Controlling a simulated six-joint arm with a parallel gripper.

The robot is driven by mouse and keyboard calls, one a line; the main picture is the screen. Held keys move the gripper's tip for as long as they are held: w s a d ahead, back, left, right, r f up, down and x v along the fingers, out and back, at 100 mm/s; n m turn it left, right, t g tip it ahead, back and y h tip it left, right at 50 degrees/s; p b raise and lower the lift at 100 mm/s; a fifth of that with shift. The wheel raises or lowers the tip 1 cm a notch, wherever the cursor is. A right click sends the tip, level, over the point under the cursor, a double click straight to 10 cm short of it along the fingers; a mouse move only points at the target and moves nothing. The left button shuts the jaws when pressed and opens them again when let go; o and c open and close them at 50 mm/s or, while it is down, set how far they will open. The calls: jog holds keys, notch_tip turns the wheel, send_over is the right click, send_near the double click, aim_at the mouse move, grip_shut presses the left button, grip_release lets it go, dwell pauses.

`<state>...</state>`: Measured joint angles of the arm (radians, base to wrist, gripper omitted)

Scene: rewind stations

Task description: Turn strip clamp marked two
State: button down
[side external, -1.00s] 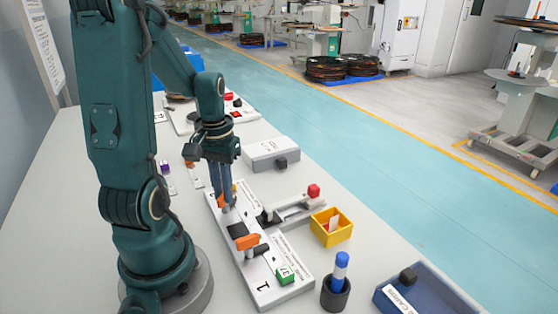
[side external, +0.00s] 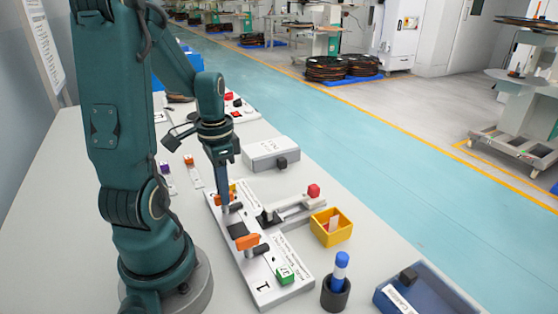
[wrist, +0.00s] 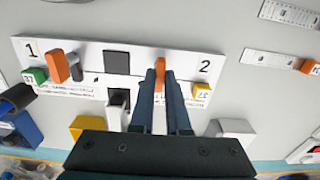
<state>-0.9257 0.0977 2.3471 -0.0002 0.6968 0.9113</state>
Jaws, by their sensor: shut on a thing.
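A white board (wrist: 185,59) carries strip clamps at its ends marked 1 and 2. The orange handle of clamp two (wrist: 160,68) stands between my fingertips in the wrist view, near the printed 2. In the side view it shows partly (side external: 237,206) beside my fingers. My gripper (wrist: 161,78) is shut on this handle; it also shows in the side view (side external: 227,208), over the far half of the board (side external: 268,293). The orange handle of clamp one (wrist: 58,66), also in the side view (side external: 247,242), stands apart from my gripper. My fingers hide part of clamp two.
A green block (wrist: 35,76) is at the 1 end and a yellow block (wrist: 202,91) at the 2 end. A yellow bin (side external: 330,230), a red-knobbed lever (side external: 313,191), a blue-capped marker in a cup (side external: 337,287) and a grey box (side external: 272,154) stand nearby.

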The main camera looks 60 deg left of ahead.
dwell(0.4)
jog(key=c, duration=0.9)
grip_release()
jog(key=shift+r, duration=0.1)
jog(key=shift+r, duration=2.5)
